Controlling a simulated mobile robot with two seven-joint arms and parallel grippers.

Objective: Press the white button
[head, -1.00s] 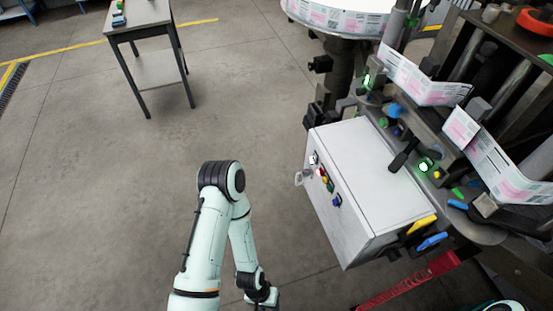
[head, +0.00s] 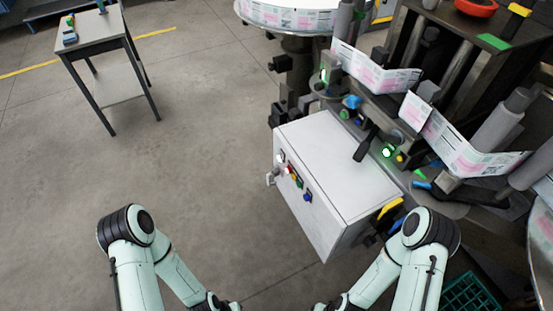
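The control box (head: 340,178) is a pale grey-white cabinet right of centre in the head view. A row of small buttons runs down its left-facing side. A small whitish button (head: 282,156) seems to sit at the upper end of that row, above a red one; it is too small to make out clearly. My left gripper (head: 228,306) is at the bottom edge, below and left of the box. My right gripper (head: 323,307) is at the bottom edge, below the box. Both are apart from the buttons and mostly cut off, so their fingers cannot be judged.
The labelling machine, with a label strip (head: 375,72) and a lit green button (head: 387,152), stands behind and right of the box. A small grey table (head: 92,44) is at upper left. A green crate (head: 468,294) is at lower right. Floor left of the box is clear.

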